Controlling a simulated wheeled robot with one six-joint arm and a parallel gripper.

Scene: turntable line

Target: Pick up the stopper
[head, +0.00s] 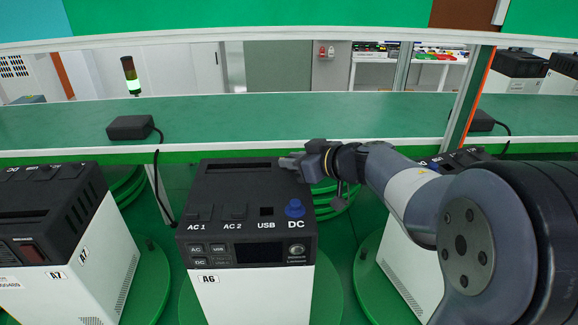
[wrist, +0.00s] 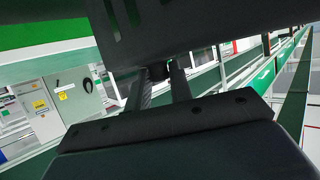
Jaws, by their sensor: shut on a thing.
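My gripper (head: 290,163) reaches in from the right over the far right part of the black top of the power unit marked A6 (head: 232,180). In the wrist view its two fingers (wrist: 159,80) are shut on a small dark piece (wrist: 156,72). Whether that piece is the stopper I cannot tell for sure. A blue knob-like plug (head: 294,208) sits at the port marked DC, in front of my gripper and apart from it. The AC 1 and AC 2 spots look covered.
Similar units stand on green turntables at left (head: 50,215) and right, the right one partly behind my arm. Behind runs a green shelf (head: 300,115) with a black adapter (head: 130,127) whose cable hangs down left of A6. A post (head: 470,95) stands at right.

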